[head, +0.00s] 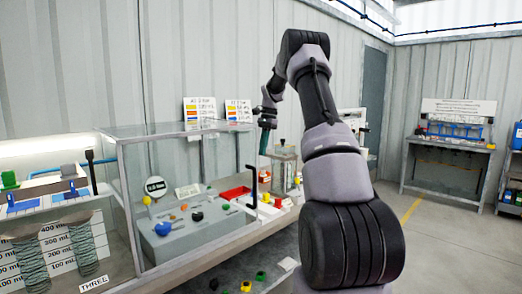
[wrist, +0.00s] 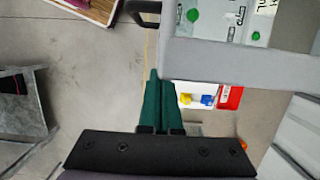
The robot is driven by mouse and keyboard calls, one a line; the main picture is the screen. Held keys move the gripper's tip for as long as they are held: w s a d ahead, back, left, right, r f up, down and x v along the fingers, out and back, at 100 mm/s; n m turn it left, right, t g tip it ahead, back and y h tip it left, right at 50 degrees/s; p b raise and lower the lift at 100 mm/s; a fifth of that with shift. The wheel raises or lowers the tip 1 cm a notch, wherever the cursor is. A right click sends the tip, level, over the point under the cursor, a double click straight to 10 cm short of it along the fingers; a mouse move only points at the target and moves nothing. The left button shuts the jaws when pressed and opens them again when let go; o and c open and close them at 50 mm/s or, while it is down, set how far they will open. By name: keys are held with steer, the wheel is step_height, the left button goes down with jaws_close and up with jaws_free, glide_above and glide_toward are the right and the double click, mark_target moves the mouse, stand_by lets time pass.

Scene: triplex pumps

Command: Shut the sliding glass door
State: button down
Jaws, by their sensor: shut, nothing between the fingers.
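The glass case (head: 190,128) stands on the long bench, with a grey frame around clear panes. A black bar handle (head: 253,185) stands upright at the right end of its front glass door (head: 205,232). A second black handle (head: 90,172) is at the left. How far the door stands open I cannot tell. My gripper (head: 264,143) is above and near the right handle, its green fingers shut and empty. In the wrist view the fingertips (wrist: 154,76) are beside the end of a grey frame bar (wrist: 235,57), apart from the black handle (wrist: 143,12).
A glass container (head: 284,170) stands at the bench's right. Loose coloured parts lie on a lower shelf (head: 285,265). Open floor (head: 430,240) lies to the right, before another table (head: 450,145).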

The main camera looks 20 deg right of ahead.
steer(key=shift+s+a+f, duration=0.1)
steer(key=shift+s+a, duration=0.1)
steer(key=shift+a, duration=0.3)
steer(key=shift+a, duration=0.1)
steer(key=s+a, duration=0.5)
steer(key=a, duration=0.9)
steer(key=s+a, duration=0.5)
steer(key=a, duration=1)
steer(key=s+a, duration=0.6)
steer(key=a, duration=0.9)
